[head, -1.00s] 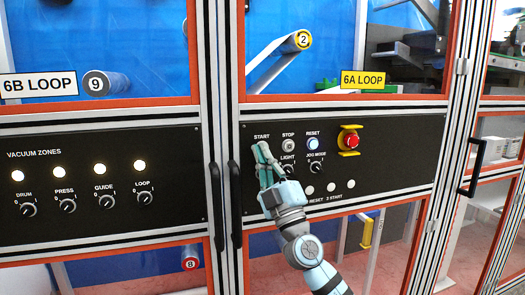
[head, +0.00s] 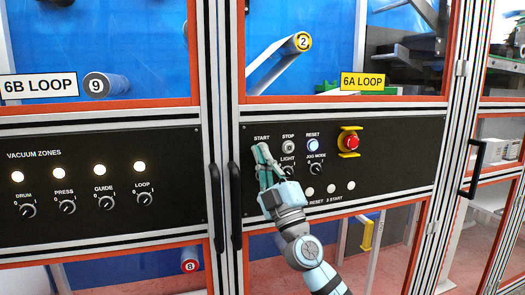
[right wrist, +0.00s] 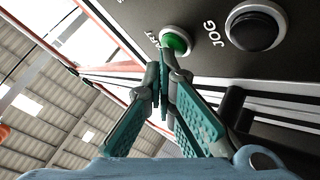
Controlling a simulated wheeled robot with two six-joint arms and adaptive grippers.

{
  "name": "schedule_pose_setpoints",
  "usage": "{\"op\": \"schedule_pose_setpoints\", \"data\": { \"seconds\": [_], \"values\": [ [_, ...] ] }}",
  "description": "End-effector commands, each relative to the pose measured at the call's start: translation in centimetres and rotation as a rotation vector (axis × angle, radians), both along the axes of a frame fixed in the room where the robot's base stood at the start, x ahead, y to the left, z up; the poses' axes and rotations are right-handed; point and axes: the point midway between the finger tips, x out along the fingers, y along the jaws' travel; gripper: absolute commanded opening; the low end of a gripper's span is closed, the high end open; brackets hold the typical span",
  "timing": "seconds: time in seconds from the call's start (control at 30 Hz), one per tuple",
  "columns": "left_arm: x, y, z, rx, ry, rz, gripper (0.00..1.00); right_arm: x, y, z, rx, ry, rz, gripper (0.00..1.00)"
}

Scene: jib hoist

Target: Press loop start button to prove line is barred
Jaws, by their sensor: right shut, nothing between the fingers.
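The control panel (head: 405,165) under the yellow 6A LOOP sign (head: 362,81) has a START label (head: 261,138) at its upper left. The START button is hidden behind my fingers in the head view. In the right wrist view it is a green button (right wrist: 175,42) in a pale ring. My right gripper (head: 262,147) is shut and empty, with its tips at the START position. In the right wrist view the gripper tips (right wrist: 163,72) lie just below the green button; I cannot tell whether they touch it. My left gripper is not in view.
Beside START sit a STOP button (head: 288,146), a lit RESET button (head: 313,145) and a red emergency stop (head: 351,142). A black door handle (head: 235,205) stands close left of my right gripper. A black JOG button (right wrist: 257,28) shows in the wrist view.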

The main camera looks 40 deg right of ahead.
Motion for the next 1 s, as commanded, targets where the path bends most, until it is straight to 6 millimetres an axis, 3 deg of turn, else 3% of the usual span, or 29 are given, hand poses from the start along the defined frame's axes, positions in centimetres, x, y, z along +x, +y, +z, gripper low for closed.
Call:
{"op": "schedule_pose_setpoints", "data": {
  "seconds": [0.57,1.0],
  "values": [
    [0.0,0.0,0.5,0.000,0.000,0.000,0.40,-1.4,0.5,-0.1,-0.003,0.002,0.000,0.00],
    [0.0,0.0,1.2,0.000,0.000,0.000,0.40,-5.3,1.9,0.0,-0.004,0.001,0.000,0.00]
  ]
}}
